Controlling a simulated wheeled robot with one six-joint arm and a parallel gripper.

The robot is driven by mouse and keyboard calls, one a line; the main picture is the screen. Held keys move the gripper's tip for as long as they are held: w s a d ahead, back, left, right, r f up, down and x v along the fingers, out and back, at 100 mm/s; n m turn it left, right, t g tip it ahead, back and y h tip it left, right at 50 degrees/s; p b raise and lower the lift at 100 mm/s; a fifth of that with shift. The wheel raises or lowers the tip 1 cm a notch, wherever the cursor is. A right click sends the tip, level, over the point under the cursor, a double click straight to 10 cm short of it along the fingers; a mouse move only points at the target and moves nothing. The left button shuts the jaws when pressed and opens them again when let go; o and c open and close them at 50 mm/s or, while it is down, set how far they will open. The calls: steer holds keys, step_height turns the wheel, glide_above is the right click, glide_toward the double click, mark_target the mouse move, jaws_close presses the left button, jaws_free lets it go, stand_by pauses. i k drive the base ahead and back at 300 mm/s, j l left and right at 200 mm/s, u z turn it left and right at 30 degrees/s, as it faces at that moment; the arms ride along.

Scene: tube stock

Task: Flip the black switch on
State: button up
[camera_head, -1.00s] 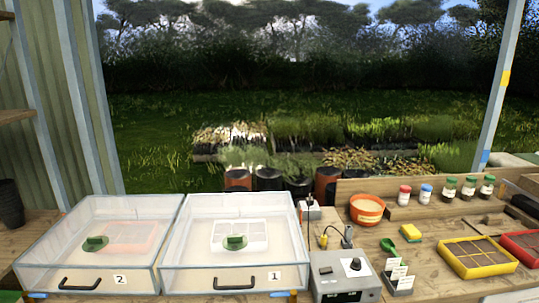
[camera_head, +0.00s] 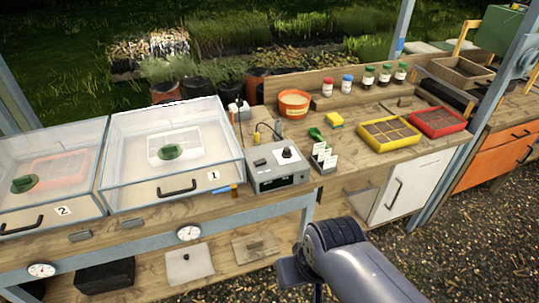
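A grey control box (camera_head: 278,176) stands at the front edge of the wooden bench, just right of the clear case labelled 1. A black knob (camera_head: 287,153) is on its top at the right. A small dark part (camera_head: 260,162) on its top at the left may be the black switch; it is too small to tell its position. My arm reaches in from the lower right, in front of and below the bench edge, apart from the box. Its fingers do not show.
Clear case 1 (camera_head: 136,195) and clear case 2 (camera_head: 22,212) stand left of the box. Cables and plugs (camera_head: 254,132) are behind it. A label holder (camera_head: 324,160), a yellow tray (camera_head: 398,147) and a red tray (camera_head: 440,120) lie to the right. Open ground is at lower right.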

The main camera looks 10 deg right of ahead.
mark_target(261, 162)
steer(key=i+j, duration=0.2)
steer(key=i, duration=0.2)
steer(key=i+j+u, duration=0.15)
steer(key=i, duration=0.25)
